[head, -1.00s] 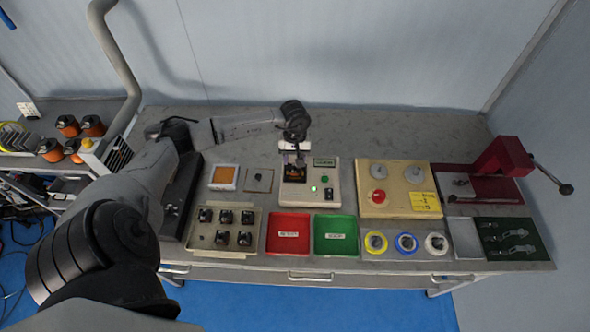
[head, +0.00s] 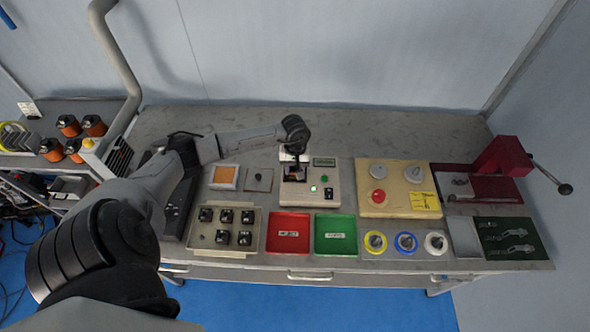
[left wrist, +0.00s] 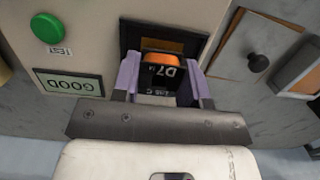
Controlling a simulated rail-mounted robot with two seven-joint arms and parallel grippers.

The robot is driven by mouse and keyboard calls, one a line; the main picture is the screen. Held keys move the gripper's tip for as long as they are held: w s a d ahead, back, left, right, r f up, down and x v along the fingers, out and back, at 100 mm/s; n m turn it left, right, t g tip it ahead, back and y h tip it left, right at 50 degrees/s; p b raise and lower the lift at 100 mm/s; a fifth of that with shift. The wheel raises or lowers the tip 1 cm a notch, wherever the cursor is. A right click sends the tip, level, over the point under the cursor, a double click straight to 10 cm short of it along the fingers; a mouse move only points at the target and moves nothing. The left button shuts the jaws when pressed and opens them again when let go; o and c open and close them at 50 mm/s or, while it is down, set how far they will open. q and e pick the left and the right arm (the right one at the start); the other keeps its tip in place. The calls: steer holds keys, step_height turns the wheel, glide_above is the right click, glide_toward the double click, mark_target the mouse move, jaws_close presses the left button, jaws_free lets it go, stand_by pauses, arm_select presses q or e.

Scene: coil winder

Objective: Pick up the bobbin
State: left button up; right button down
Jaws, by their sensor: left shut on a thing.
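The bobbin (left wrist: 163,72) is a dark block with an orange winding on top and the marking "D7" on its side. My left gripper (left wrist: 166,88) is shut on it, with its lilac fingers on either side. In the head view the left gripper (head: 294,168) is at the cream tester (head: 318,194), over its dark recess. In the left wrist view the bobbin is at this recess (left wrist: 188,42); whether it touches the bottom is hidden. My right gripper is not in view.
A beige tray (head: 199,236) with several dark bobbins stands at the front left. Red (head: 290,251) and green (head: 335,249) bins lie in front of the tester. A cream panel (head: 396,207) with a red button is to the right. The tabletop behind is clear.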

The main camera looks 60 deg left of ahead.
arm_select(q)
steer(key=shift+r, duration=0.55)
step_height(320, 180, up, 3)
steer(key=shift+a+f, duration=0.1)
steer(key=shift+f, duration=0.05)
steer(key=w+d+r, duration=0.1)
steer(key=d+r, duration=0.1)
steer(key=d, duration=0.1)
steer(key=w+d+r, duration=0.1)
steer(key=d+r, duration=0.1)
steer(key=d, duration=0.2)
steer(key=w+d+r, duration=0.1)
steer(key=d+r, duration=0.2)
steer(key=d, duration=0.1)
steer(key=shift+w+d+r+b, duration=0.1)
steer(key=shift+w+d+b, duration=0.05)
steer(key=shift+w+b, duration=0.15)
